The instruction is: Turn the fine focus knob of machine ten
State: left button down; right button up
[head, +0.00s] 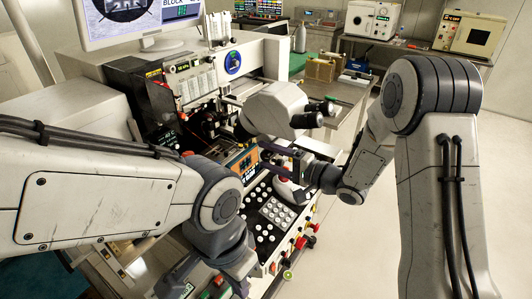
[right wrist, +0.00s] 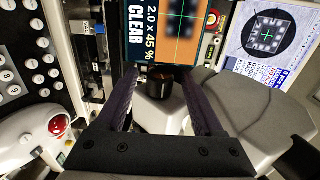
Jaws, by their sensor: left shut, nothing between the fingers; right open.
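A wire bonding machine (head: 245,165) fills the middle of the head view, with a white microscope head (head: 275,105) and black eyepieces. My right gripper (head: 268,157) is open beside the machine, below the microscope head, with its fingers pointing left. In the right wrist view, a short black knob (right wrist: 156,88) on a light housing shows between the open fingers of this gripper (right wrist: 158,78). I cannot tell whether they touch it, nor whether it is the fine focus knob. My left gripper (head: 222,288) is low at the front of the machine, shut and empty.
The machine's keypad panel (head: 268,215) has white buttons and red knobs along its edge. A monitor (head: 140,20) stands at upper left. A small screen reading CLEAR (right wrist: 165,35) and a white device with a red ball (right wrist: 45,135) lie close to the right gripper. The floor at right is clear.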

jog(key=shift+w+a, duration=0.25)
jog(key=shift+a, duration=0.15)
grip_shut()
jog(key=shift+f+b, duration=0.2)
jog(key=shift+b, duration=0.3)
jog(key=t+y+b, duration=0.1)
jog(key=y+b, duration=0.1)
jog(key=b, duration=0.2)
jog(key=t+y+b, duration=0.2)
jog(key=b, duration=0.2)
jog(key=shift+f+y+b, duration=0.2)
jog(key=shift+y+b, duration=0.1)
jog(key=shift+b, duration=0.05)
jog(key=shift+r+t+y+b, duration=0.1)
jog(key=shift+t+y+b, duration=0.25)
jog(key=shift+b, duration=0.3)
jog(key=shift+r+y+b, duration=0.15)
jog(key=shift+y+b, duration=0.1)
jog(key=shift+b, duration=0.1)
jog(key=shift+r, duration=0.1)
